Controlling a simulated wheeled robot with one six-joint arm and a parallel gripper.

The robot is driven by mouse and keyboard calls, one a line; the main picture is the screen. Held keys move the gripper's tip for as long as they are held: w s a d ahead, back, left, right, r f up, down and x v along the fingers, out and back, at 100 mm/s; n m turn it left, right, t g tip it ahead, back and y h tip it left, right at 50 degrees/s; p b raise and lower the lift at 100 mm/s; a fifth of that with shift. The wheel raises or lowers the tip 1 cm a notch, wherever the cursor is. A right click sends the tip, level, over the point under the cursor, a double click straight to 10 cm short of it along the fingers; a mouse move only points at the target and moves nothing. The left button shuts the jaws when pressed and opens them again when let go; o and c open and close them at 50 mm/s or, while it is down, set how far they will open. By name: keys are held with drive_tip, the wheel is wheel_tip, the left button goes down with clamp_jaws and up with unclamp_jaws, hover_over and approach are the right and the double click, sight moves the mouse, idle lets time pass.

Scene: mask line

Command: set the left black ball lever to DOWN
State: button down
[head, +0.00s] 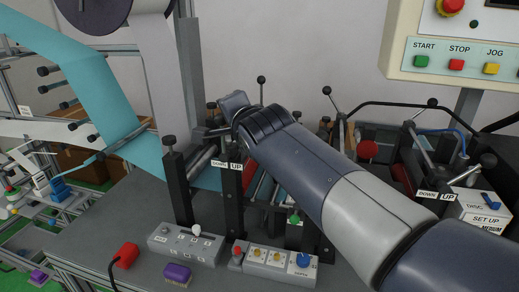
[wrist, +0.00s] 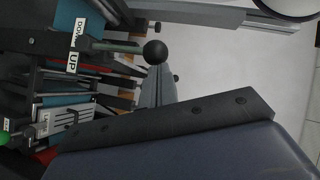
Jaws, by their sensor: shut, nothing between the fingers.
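In the wrist view, the black ball lever (wrist: 155,52) shows as a dark ball on a grey rod beside a DOWN/UP label (wrist: 75,48). My gripper (wrist: 156,72) is shut and empty, its grey fingers narrowing toward the ball. The tips look close to the ball, but I cannot tell whether they touch it. In the head view, the left DOWN/UP label (head: 227,165) sits on a dark upright, just below and left of my wrist. My arm covers part of that area, so the lever's position is unclear there.
A control box (head: 185,243) sits in front. The pale wall behind is clear.

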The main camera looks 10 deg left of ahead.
drive_tip(key=shift+w+a+r+n+g+h, duration=0.1)
drive_tip(key=shift+a+n+g+h, duration=0.2)
drive_tip(key=shift+a, duration=0.35)
drive_tip(key=shift+w+a+r+n+g+h, duration=0.1)
drive_tip(key=shift+a+n+h, duration=0.1)
drive_tip(key=shift+a+n, duration=0.3)
drive_tip(key=shift+w+a+f+n+g+h+p, duration=0.1)
drive_tip(key=shift+a+n+g+h+p, duration=0.1)
drive_tip(key=shift+a+n+h+p, duration=0.45)
drive_tip(key=shift+w+a+n+g+h+p, duration=0.1)
drive_tip(key=shift+w+a+g+h+p, duration=0.2)
drive_tip(key=shift+a, duration=0.65)
drive_tip(key=shift+s+a+f+n+g+h+p, duration=0.1)
drive_tip(key=shift+a+n+h+p, duration=0.25)
drive_tip(key=shift+a+h, duration=0.35)
drive_tip(key=shift+a, duration=0.1)
drive_tip(key=w+d+r+v, duration=0.1)
drive_tip(key=d+v, duration=0.1)
drive_tip(key=v, duration=1)
drive_tip(key=shift+r+b, duration=0.35)
drive_tip(key=shift+r, duration=0.2)
